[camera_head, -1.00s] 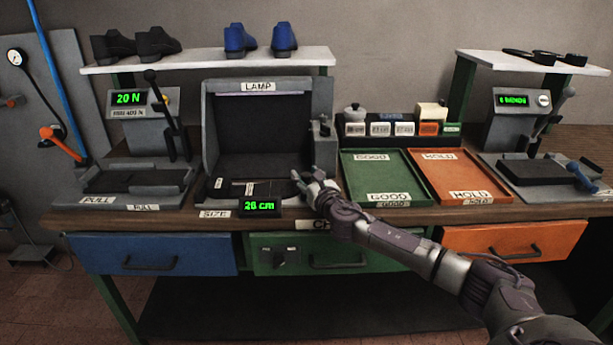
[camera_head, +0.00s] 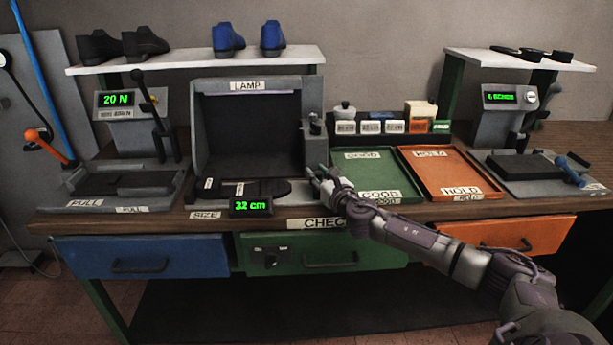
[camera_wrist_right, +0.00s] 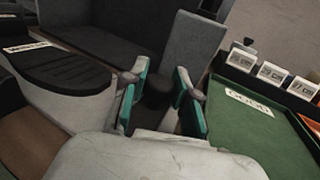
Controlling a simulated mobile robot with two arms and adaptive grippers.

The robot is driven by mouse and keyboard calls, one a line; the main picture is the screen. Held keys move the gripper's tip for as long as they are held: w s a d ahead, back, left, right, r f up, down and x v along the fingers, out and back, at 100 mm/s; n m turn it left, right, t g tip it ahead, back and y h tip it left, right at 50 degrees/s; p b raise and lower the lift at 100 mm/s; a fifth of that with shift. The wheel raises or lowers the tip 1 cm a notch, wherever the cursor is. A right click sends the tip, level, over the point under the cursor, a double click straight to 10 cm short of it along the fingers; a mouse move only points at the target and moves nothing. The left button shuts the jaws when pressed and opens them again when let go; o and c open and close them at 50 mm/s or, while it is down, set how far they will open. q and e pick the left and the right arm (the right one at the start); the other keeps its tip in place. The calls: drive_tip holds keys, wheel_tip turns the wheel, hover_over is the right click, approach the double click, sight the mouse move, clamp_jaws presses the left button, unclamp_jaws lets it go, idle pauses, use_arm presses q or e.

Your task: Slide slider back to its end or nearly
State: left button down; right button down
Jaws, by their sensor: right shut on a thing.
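The size gauge (camera_head: 265,188) is a dark, sole-shaped plate in front of the lamp box. Its small display (camera_head: 251,206) reads 32 cm in green. My right gripper (camera_head: 318,178) is at the right end of the gauge, by the box's right front corner. In the right wrist view, its teal fingers (camera_wrist_right: 163,92) stand either side of a dark round knob, the slider (camera_wrist_right: 157,88), and are shut on it. In the head view the gripper hides the slider. My left gripper is not in view.
The lamp box (camera_head: 247,125) stands behind the gauge. A green GOOD tray (camera_head: 375,162) lies close to the right of my gripper, with an orange HOLD tray (camera_head: 450,172) beyond it. A pull tester (camera_head: 125,190) stands at left. Shoes sit on the shelf above.

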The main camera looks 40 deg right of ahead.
drive_tip(key=shift+d, duration=0.15)
drive_tip(key=c, duration=1.3)
unclamp_jaws()
drive_tip(key=o, duration=0.4)
drive_tip(key=shift+s+d, duration=0.15)
drive_tip(key=shift+s+a+f, duration=0.1)
drive_tip(key=shift+s+a, duration=0.1)
drive_tip(key=shift+s, duration=0.35)
drive_tip(key=s, duration=0.3)
drive_tip(key=s+a, duration=0.1)
drive_tip(key=s, duration=0.6)
drive_tip(key=shift+s+a, duration=0.3)
drive_tip(key=shift+s, duration=0.1)
